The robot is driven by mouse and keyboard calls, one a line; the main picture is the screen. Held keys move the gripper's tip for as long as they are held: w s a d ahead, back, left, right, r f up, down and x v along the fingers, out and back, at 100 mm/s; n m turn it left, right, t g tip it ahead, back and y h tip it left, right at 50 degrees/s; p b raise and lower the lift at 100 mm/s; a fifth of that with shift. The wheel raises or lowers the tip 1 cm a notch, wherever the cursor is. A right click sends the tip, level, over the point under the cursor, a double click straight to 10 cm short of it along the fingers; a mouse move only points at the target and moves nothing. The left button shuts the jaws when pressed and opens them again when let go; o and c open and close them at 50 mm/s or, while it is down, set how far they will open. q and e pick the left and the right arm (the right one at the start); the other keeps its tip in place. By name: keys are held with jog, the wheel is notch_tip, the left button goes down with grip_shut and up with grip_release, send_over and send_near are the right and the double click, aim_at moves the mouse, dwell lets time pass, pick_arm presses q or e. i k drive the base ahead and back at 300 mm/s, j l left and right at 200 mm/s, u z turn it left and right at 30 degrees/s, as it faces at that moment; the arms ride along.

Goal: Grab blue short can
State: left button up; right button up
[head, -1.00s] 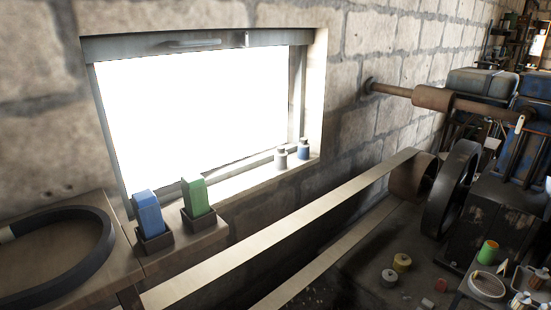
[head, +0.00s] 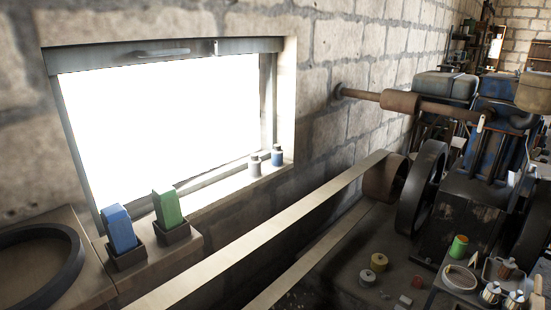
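A small blue can (head: 277,156) stands upright on the window sill at its right end. A grey-white can (head: 255,165) of similar size stands just left of it. A taller blue block-like container (head: 120,228) and a green one (head: 167,206) stand in dark square holders on the ledge at lower left. Neither of my grippers is in view.
A wide drive belt (head: 260,220) runs diagonally to a pulley and flywheel (head: 421,187) beside the engine. A black ring belt (head: 72,262) lies at lower left.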

aim_at(277, 155)
jog(key=i+l+z, duration=0.4)
jog(key=i, duration=0.3)
jog(key=i+z, duration=0.35)
jog(key=i, duration=0.35)
